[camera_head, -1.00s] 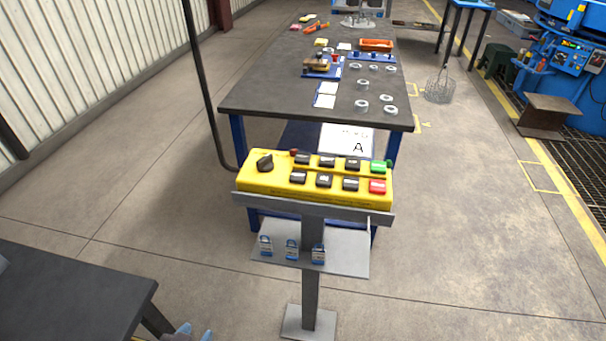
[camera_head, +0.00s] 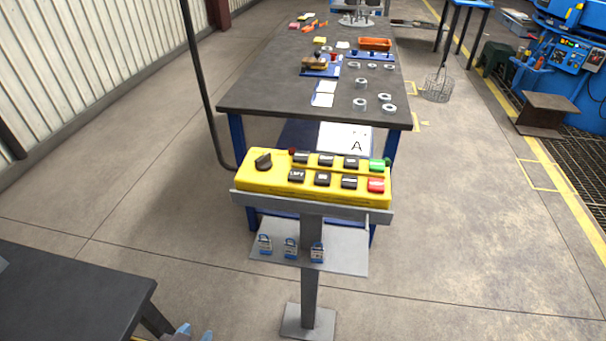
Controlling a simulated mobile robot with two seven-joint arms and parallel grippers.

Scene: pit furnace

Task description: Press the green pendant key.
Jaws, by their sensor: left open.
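The green key (camera_head: 378,165) is at the right end of the upper row of the yellow pendant (camera_head: 300,192), which rests on a grey stand. A red key (camera_head: 376,185) sits just below it, and several black keys and a black rotary knob (camera_head: 263,161) are to the left. My left gripper (camera_head: 195,334) shows only as blue-tipped fingers at the bottom edge, apart and empty. It is well below and left of the pendant, touching nothing visible. Most of it is cut off by the frame. My right gripper is not in view.
A workbench (camera_head: 270,95) with rings and trays stands behind. A dark table (camera_head: 75,295) is at the lower left. A black cable (camera_head: 206,95) runs up from the pendant's left side.

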